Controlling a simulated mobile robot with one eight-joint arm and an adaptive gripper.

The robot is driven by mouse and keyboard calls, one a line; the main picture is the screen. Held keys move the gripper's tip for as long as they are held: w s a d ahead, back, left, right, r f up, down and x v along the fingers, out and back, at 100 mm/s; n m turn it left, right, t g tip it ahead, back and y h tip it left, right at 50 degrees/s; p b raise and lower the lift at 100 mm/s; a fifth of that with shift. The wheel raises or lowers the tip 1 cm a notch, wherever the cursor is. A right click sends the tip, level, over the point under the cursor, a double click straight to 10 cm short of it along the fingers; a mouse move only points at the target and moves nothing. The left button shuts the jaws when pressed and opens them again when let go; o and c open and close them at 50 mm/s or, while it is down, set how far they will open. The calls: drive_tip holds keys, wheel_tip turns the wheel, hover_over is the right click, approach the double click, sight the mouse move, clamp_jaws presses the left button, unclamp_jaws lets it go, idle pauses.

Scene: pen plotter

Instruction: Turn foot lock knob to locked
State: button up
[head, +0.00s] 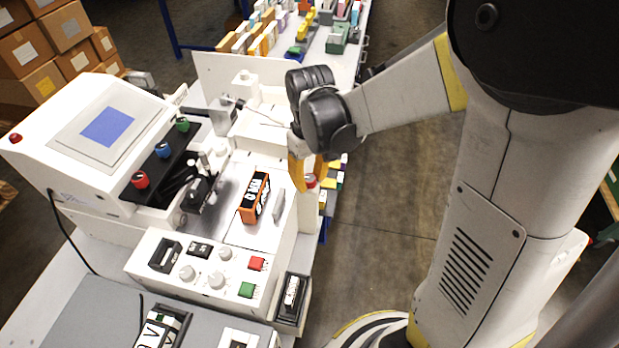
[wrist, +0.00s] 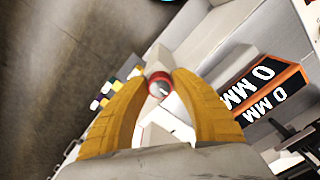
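A small round knob (wrist: 159,85) with a red rim and a pale, dark-marked face sits on the side of the white machine in the wrist view. It is likely the foot lock knob, though no label is readable. In the head view a bit of its red (head: 311,181) shows at the fingers. My gripper (head: 307,175) reaches down at the machine's right edge. In the wrist view its two yellow-orange fingertips (wrist: 160,78) are apart, one on each side of the knob. I cannot tell whether they touch it.
An orange-framed block (head: 254,198) with white lettering lies on the machine's plate, left of my gripper. A control panel (head: 205,272) with white knobs and red and green buttons is at the front. A screen console (head: 100,130) stands left. Bare floor (head: 385,215) lies to the right.

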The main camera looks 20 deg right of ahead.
clamp_jaws()
drive_tip(key=shift+m, duration=0.4)
drive_tip(key=m, duration=0.2)
drive_tip(key=shift+m, duration=0.4)
drive_tip(key=m, duration=0.4)
drive_tip(key=shift+m, duration=0.3)
drive_tip(key=m, duration=0.5)
drive_tip(key=shift+a, duration=0.1)
drive_tip(key=m, duration=0.4)
drive_tip(key=shift+m, duration=0.3)
